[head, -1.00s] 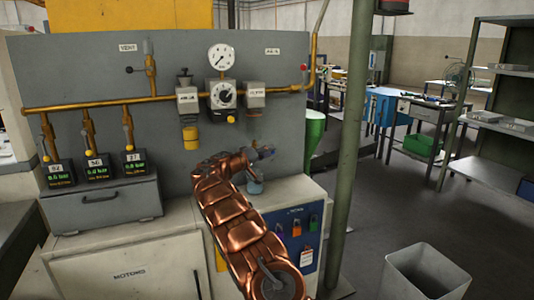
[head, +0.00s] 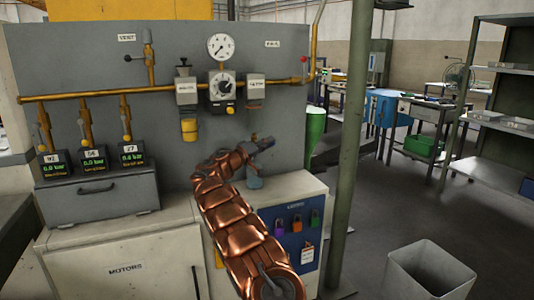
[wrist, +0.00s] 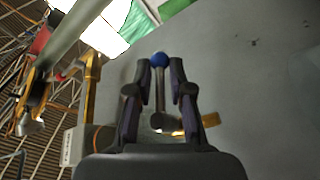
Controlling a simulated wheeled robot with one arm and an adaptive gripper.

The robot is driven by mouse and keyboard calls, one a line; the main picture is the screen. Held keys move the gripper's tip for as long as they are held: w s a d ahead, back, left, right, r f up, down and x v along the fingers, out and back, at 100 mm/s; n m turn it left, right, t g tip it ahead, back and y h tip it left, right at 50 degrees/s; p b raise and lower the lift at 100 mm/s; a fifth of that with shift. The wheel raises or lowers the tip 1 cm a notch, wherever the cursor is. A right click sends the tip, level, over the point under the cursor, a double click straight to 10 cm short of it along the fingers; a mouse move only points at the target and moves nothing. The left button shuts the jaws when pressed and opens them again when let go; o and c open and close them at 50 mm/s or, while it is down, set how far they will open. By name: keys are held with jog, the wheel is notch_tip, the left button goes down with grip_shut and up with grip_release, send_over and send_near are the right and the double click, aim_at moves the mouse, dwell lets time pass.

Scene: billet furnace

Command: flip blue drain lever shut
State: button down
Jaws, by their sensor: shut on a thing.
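The blue drain lever shows in the wrist view as a blue ball knob (wrist: 159,60) on a grey stem, lying between my two fingers. My gripper (wrist: 160,85) is shut on this lever, with a finger on each side and the knob at the fingertips. In the head view my gripper (head: 262,143) is in front of the grey panel, below the regulator. My gripper and arm hide the lever there, so its angle to the pipe cannot be told from that view.
A grey panel (head: 90,75) carries a yellow pipe (head: 170,92), a gauge (head: 221,46) and a regulator (head: 223,88).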

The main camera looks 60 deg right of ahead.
jog(key=shift+f+n+h+b, duration=0.1)
jog(key=shift+n+h+b, duration=0.3)
jog(key=shift+b, duration=0.85)
jog(key=shift+r+h, duration=0.3)
jog(key=shift+r, duration=0.1)
jog(key=c, duration=1.3)
grip_release()
jog(key=shift+o, duration=0.2)
jog(key=v, duration=1.2)
